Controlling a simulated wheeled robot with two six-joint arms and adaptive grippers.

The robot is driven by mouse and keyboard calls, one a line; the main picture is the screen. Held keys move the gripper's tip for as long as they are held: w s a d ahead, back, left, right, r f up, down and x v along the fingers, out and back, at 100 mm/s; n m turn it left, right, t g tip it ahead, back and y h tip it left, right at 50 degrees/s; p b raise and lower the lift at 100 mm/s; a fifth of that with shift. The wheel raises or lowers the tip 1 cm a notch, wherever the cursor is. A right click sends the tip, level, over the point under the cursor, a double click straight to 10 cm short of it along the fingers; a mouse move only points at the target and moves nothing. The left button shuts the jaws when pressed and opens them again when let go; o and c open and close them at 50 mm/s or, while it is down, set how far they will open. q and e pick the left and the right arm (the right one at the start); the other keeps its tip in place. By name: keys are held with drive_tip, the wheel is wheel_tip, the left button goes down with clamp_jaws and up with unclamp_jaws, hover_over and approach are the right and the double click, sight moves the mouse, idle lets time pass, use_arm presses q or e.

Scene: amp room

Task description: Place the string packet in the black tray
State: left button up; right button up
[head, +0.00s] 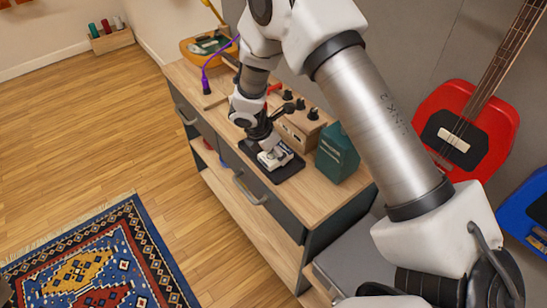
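A black tray (291,171) lies on the wooden top of the cabinet. A small white and grey packet (275,160), which looks like the string packet, is in or just over the tray; whether it rests on the tray floor is too small to tell. My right gripper (267,145) points down right at the packet's far edge, touching or almost touching it. Its fingertips are partly hidden, and I cannot tell whether they grip the packet. My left gripper is not in view.
A dark green bottle or box (337,154) stands right of the tray. A wooden box with black knobs (299,130) is behind it. A purple gooseneck lamp (207,85) and an orange tray (205,46) are at the far end. A red guitar (463,125) hangs at right.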

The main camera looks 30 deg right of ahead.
drive_tip(key=shift+w+a+f, duration=0.15)
drive_tip(key=shift+a+f, duration=0.1)
drive_tip(key=shift+w+d+f, duration=0.1)
drive_tip(key=shift+d, duration=0.05)
drive_tip(key=o, duration=1.2)
drive_tip(key=shift+d, duration=0.2)
drive_tip(key=shift+a, duration=0.15)
drive_tip(key=shift+a+r, duration=0.15)
drive_tip(key=shift+r, duration=0.35)
drive_tip(key=v, duration=1.1)
drive_tip(key=shift+p, duration=0.35)
